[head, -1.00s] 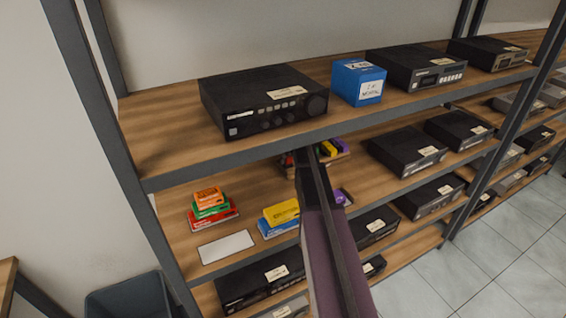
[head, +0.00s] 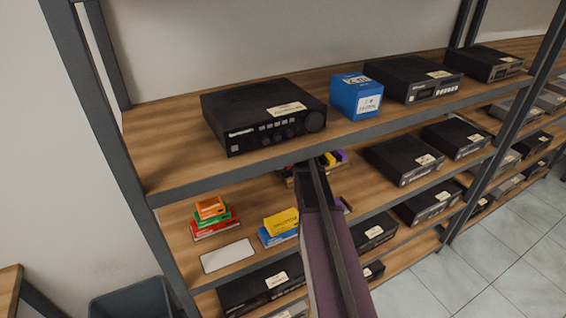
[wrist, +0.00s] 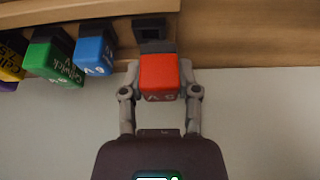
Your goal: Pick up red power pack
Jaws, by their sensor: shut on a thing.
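The red power pack (wrist: 158,77) is between the two fingers of my gripper (wrist: 160,92) in the wrist view. The fingers press on its left and right sides. Its red face shows dark lettering. Just beyond it is a dark slot or socket (wrist: 150,34) on a wooden rack; I cannot tell whether the pack still touches it. In the head view my arm hides the gripper and the red pack on the middle shelf.
Blue (wrist: 94,53), green (wrist: 54,60) and yellow (wrist: 10,62) packs stand left of the red one. Stacked boxes (head: 211,217) and a white card (head: 228,256) lie on the middle shelf (head: 180,243). The upper shelf (head: 160,165) is close above my arm.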

